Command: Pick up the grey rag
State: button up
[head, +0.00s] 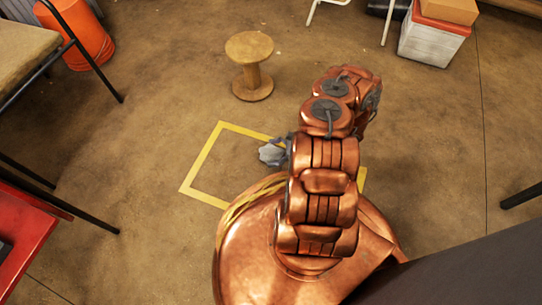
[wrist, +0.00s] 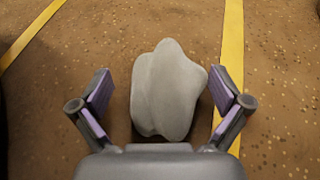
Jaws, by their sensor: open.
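The grey rag (wrist: 168,90) lies crumpled on the brown floor in the wrist view. My gripper (wrist: 164,100) is open, with one finger on each side of the rag. The right finger is very close to the rag's right edge; I cannot tell whether they touch. A wider gap shows on the left. In the head view the rag (head: 270,153) shows as a small pale patch beside my arm, inside the yellow floor outline. My arm covers much of that area there.
The yellow taped outline (head: 206,160) is flat on the floor. A wooden spool (head: 252,84) stands beyond it. A white box (head: 430,42) stands upper right.

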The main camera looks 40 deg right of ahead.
jog(key=shift+c, duration=0.2)
jog(key=c, duration=1.1)
